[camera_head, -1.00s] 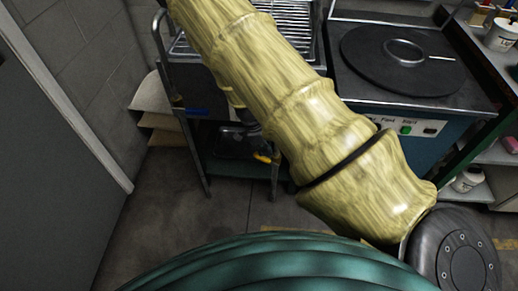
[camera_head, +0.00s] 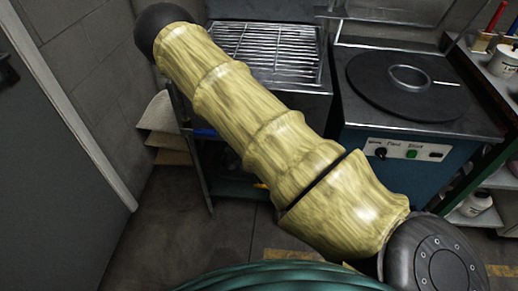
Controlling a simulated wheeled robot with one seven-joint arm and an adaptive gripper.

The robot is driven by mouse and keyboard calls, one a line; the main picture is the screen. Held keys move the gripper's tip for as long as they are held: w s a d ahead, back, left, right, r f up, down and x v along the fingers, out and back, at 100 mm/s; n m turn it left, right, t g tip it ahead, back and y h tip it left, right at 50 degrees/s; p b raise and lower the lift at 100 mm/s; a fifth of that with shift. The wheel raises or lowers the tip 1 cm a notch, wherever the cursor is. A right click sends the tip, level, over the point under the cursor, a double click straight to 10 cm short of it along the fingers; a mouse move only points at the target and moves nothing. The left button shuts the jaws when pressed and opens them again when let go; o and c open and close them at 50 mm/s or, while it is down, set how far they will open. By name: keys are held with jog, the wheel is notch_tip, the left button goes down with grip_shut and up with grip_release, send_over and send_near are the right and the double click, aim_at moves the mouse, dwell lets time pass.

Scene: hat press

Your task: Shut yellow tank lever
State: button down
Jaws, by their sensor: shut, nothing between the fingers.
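A small yellow piece (camera_head: 260,185), likely the tank lever, shows low under the metal stand, just at the left edge of my arm. Most of it is hidden behind my pale yellow, wood-grained arm, and whether it is open or shut cannot be told. The tank itself is not clearly seen. My gripper is not in view; my arm runs from the lower right up to a black joint at the upper left.
A metal stand with a wire rack (camera_head: 270,50) stands behind my arm. To its right is a blue machine (camera_head: 420,180) with a round black plate (camera_head: 370,80). Folded brown sheets (camera_head: 165,130) stand by the wall. A grey door (camera_head: 50,170) is at left, with bare floor beside it.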

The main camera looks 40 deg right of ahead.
jog(key=shift+w+a+f, duration=0.1)
jog(key=shift+f, duration=0.15)
dwell(0.5)
jog(key=v, duration=1.2)
jog(key=s+a+f+n+p, duration=0.2)
jog(key=s+n+p, duration=0.1)
jog(key=s+n, duration=0.5)
jog(key=s+a+f+n+p, duration=0.15)
jog(key=s+n+p, duration=0.35)
jog(key=s, duration=0.6)
jog(key=s+a+r+n+t+y+p, duration=0.2)
jog(key=s+a+r+n+p, duration=0.1)
jog(key=s+a+n, duration=0.8)
jog(key=shift+s+a+r+n+p, duration=0.15)
jog(key=shift+s+r+n+p, duration=0.2)
jog(key=shift+s+r+n, duration=0.65)
